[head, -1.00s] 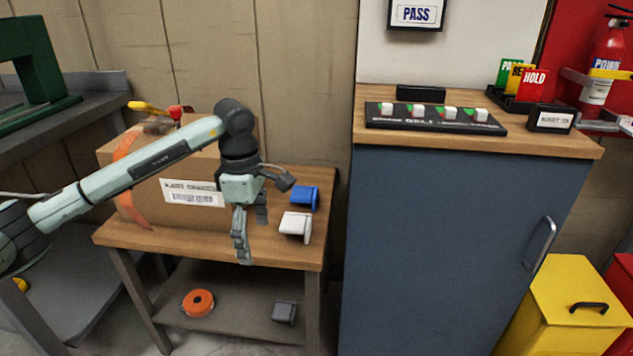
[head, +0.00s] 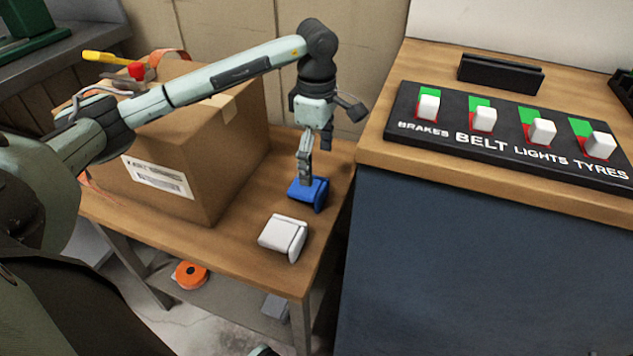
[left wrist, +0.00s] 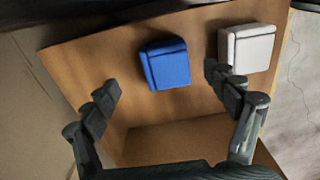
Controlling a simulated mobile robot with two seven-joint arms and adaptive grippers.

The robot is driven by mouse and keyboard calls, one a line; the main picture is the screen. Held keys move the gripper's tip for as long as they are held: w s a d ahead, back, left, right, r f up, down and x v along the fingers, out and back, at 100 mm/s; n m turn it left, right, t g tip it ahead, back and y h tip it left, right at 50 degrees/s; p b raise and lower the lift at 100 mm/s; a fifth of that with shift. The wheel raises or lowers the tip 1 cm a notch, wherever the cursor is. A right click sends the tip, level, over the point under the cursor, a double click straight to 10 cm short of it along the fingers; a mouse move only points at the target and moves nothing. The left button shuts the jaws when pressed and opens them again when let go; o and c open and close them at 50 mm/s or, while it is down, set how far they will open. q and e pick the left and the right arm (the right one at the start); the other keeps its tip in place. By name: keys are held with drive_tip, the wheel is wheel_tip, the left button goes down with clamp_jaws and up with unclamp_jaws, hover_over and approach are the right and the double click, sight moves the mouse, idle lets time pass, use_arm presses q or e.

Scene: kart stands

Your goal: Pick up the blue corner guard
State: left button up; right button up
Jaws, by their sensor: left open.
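The blue corner guard (head: 309,194) lies on the wooden table top, to the right of the cardboard box. In the left wrist view the blue corner guard (left wrist: 166,64) lies ahead of the fingers, between their lines. My left gripper (head: 312,165) is open and points down above the blue corner guard. Its two fingers stand wide apart in the left wrist view (left wrist: 166,95), with nothing between the tips. In the head view one finger overlaps the guard, and I cannot tell whether it touches.
A white corner guard (head: 283,236) lies close in front of the blue one; it also shows in the left wrist view (left wrist: 247,46). A cardboard box (head: 215,160) stands to the left. A blue cabinet with a switch panel (head: 510,150) rises to the right.

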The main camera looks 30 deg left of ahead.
sight(316, 186)
use_arm(q)
drive_tip(key=f, duration=0.2)
drive_tip(key=s+f, duration=0.1)
drive_tip(key=f, duration=0.1)
drive_tip(key=shift+d+f+p, duration=0.15)
drive_tip(key=shift+f+p, duration=0.2)
drive_tip(key=shift+w+f, duration=0.15)
drive_tip(key=shift+f, duration=0.35)
drive_tip(key=c, duration=0.9)
use_arm(e)
drive_tip(key=shift+s+a+f, duration=0.1)
drive_tip(key=shift+s+f, duration=0.05)
drive_tip(key=shift+f, duration=0.75)
